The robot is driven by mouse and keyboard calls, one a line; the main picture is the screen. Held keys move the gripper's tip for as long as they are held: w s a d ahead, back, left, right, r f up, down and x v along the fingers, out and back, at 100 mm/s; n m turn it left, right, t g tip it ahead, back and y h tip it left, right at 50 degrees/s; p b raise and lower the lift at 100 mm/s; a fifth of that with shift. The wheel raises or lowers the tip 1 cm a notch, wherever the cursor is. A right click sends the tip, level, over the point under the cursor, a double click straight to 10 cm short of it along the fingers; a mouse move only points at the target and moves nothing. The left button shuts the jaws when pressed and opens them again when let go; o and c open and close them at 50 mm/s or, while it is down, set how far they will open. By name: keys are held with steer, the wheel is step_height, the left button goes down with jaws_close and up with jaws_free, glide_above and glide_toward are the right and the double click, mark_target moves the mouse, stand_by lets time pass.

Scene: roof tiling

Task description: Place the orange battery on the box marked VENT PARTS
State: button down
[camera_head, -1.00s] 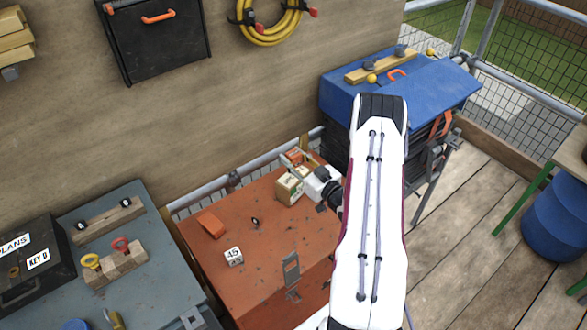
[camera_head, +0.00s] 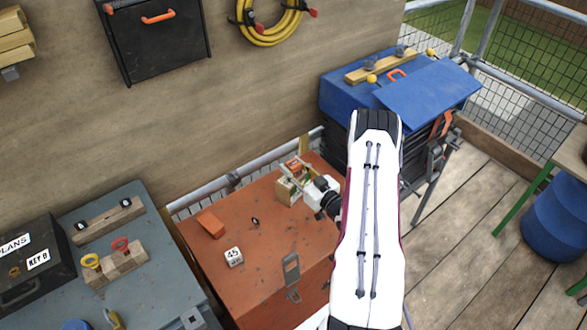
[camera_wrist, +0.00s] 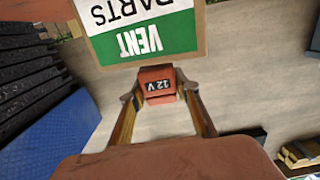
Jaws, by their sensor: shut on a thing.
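The orange battery (camera_wrist: 157,84), marked 12 V, is between the two fingertips of my gripper (camera_wrist: 160,96) in the wrist view, and the gripper is shut on it. The box marked VENT PARTS (camera_wrist: 143,48) appears upside down there, its green and white label facing the camera. The battery is right at the box's top edge; I cannot tell whether it touches the top. In the head view, the box (camera_head: 284,191) stands on the rust-orange chest (camera_head: 235,290), with the battery (camera_head: 293,165) at its top and my gripper (camera_head: 304,180) partly covering both.
On the chest lie an orange block (camera_head: 210,224), a small dark ring (camera_head: 255,222) and a white block marked 45 (camera_head: 233,257). A rail (camera_head: 235,180) and wall stand behind. A blue-topped stack (camera_head: 345,95) is at the right. The chest's front left is mostly clear.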

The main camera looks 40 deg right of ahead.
steer(key=shift+f, duration=0.4)
steer(key=c, duration=1.5)
jaws_free()
steer(key=shift+r, duration=0.2)
steer(key=s, duration=1.2)
steer(key=shift+r, duration=0.25)
